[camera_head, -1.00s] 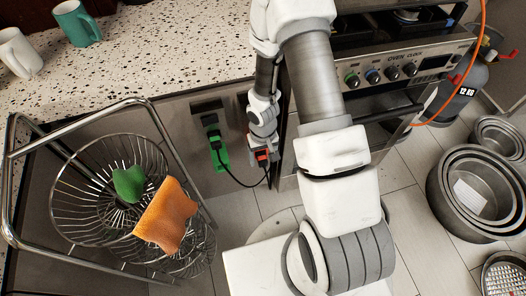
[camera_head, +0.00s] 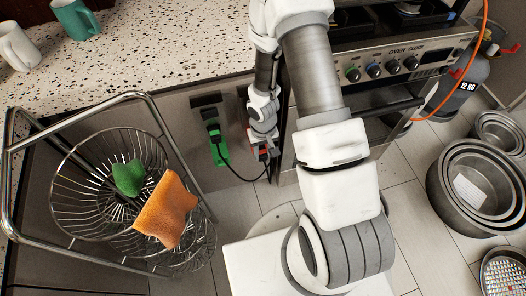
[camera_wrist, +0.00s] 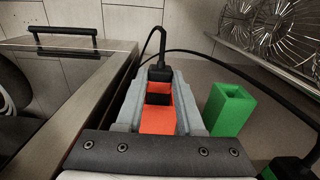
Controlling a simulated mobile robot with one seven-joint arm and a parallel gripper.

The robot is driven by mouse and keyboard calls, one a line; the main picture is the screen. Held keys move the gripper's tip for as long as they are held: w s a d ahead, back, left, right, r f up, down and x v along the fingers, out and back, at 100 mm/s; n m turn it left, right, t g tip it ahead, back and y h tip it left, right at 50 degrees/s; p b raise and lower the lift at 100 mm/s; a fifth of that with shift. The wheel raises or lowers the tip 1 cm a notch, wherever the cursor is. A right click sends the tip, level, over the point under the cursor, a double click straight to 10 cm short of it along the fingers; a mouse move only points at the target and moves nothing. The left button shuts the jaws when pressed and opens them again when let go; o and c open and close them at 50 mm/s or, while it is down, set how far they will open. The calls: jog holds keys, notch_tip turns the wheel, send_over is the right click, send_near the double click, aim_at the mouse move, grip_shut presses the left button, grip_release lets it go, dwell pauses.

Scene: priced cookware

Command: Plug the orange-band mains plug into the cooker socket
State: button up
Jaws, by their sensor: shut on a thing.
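The orange-band mains plug (camera_wrist: 158,112) sits between the two fingers of my gripper (camera_wrist: 157,118), with its black cable leaving the far end in the wrist view. In the head view my gripper (camera_head: 263,146) is low beside the cooker, with a bit of the plug's orange (camera_head: 264,154) showing. A black socket plate (camera_head: 206,103) is on the grey panel under the worktop, with a green-band plug (camera_head: 217,146) at it. A second dark plate (camera_head: 242,93) is mostly hidden behind my arm, so I cannot tell whether the orange-band plug touches a socket.
The cooker (camera_head: 395,66) stands right of my gripper. A chrome wire basket rack (camera_head: 150,97) holding an orange cloth (camera_head: 166,210) and a green one (camera_head: 128,178) stands left. Metal pans (camera_head: 437,190) and a gas bottle (camera_head: 462,98) are at the right.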

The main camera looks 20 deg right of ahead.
grip_shut()
jog(key=shift+s, duration=0.1)
jog(key=s+b, duration=0.2)
jog(key=s, duration=0.4)
dwell(1.1)
jog(key=shift+r, duration=0.1)
notch_tip(320, 180, up, 18)
jog(key=g+p, duration=0.1)
jog(key=p, duration=1.5)
jog(key=shift+w+p, duration=0.25)
jog(key=shift+p, duration=0.15)
